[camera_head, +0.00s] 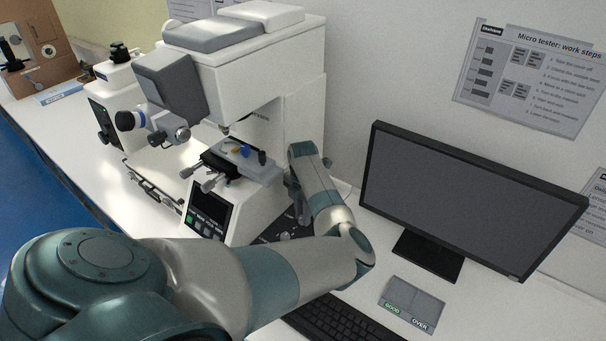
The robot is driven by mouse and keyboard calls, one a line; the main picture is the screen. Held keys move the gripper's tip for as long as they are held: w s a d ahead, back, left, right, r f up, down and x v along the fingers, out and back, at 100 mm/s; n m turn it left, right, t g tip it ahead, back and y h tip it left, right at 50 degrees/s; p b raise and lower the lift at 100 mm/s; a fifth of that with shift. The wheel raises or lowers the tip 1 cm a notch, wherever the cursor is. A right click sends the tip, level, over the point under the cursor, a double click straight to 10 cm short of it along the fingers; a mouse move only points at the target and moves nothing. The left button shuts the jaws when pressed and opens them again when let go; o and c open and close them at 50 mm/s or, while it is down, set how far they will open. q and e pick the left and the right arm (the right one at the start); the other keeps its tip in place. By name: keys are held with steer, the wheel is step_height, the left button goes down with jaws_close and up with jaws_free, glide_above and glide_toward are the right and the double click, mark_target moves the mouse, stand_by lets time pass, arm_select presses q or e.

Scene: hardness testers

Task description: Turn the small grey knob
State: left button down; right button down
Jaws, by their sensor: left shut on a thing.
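The white micro hardness tester (250,65) stands on the bench, with a sample stage (235,165) in its middle. My left arm reaches across the front from the left and bends back up to the tester's right side. My left gripper (293,184) is there, beside the stage, shut on what appears to be the small grey knob. The knob is hidden behind the fingers and wrist, so its turn position cannot be seen. My right gripper is out of view.
A monitor (460,195) stands right of my left wrist. A keyboard (340,320) and a tray marked GOOD and OVER (413,299) lie in front of it. The tester's screen panel (208,210) faces forward. A second instrument (112,95) stands further left.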

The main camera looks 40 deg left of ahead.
arm_select(q)
steer(key=shift+n, duration=0.4)
steer(key=shift+a, duration=0.1)
steer(key=c, duration=1.6)
jaws_free()
steer(key=shift+o, duration=0.2)
steer(key=shift+r, duration=0.15)
steer(key=shift+r+b, duration=0.45)
steer(key=shift+r, duration=0.1)
step_height(320, 180, up, 16)
steer(key=b, duration=0.5)
